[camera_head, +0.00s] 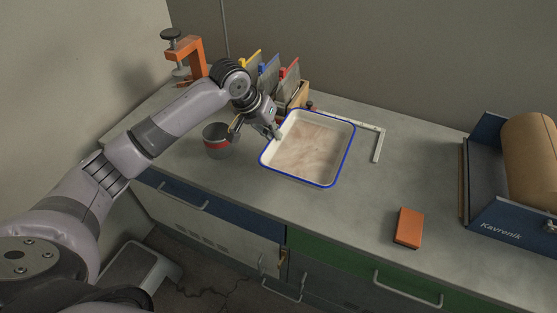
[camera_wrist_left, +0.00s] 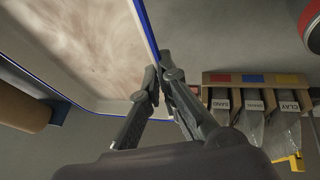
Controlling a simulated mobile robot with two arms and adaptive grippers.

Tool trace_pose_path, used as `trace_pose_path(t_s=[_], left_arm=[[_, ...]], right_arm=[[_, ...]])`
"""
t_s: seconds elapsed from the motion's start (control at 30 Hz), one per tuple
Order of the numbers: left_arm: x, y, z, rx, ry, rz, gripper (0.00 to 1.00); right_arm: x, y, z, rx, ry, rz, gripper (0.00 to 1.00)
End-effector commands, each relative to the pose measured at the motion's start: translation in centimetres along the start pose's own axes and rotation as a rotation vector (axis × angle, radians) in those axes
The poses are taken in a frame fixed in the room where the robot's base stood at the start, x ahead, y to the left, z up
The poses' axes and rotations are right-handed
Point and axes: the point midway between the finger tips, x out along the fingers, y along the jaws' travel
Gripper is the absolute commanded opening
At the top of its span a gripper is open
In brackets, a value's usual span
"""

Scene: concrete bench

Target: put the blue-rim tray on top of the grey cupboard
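The blue-rim tray (camera_head: 323,184) is a white rectangular tray with a blue edge and a mottled brownish inside. It lies about level at the middle of the concrete bench (camera_head: 350,215); I cannot tell whether it touches the bench. My left gripper (camera_head: 277,133) is at the tray's left rim. In the left wrist view, the two fingers of my left gripper (camera_wrist_left: 158,72) are closed together on the blue rim of the tray (camera_wrist_left: 147,30), one on each side. My right gripper is not in view. I cannot make out a grey cupboard in either view.
A dark tin with a red band (camera_head: 217,147) stands left of the tray. A white square (camera_head: 378,147), orange block (camera_head: 408,227) and blue roll holder (camera_head: 485,225) are right. Bench between is clear.

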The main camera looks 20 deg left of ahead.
Motion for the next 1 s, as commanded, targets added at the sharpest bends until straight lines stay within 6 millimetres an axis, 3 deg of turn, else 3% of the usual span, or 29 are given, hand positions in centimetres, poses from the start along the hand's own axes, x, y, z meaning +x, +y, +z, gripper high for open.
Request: trace_pose_path(t_s=[0.2, 0.63, 1.0], left_arm=[[4.5, -1.3, 1.9, -0.002, 0.000, 0.002, 0.00], [9.1, -2.5, 3.8, -0.002, 0.000, 0.002, 0.00], [10.1, -2.8, 4.1, 0.000, 0.004, 0.002, 0.00]], right_arm=[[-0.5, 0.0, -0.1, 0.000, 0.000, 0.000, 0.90], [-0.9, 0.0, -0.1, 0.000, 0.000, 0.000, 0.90], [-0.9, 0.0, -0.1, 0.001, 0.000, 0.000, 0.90]])
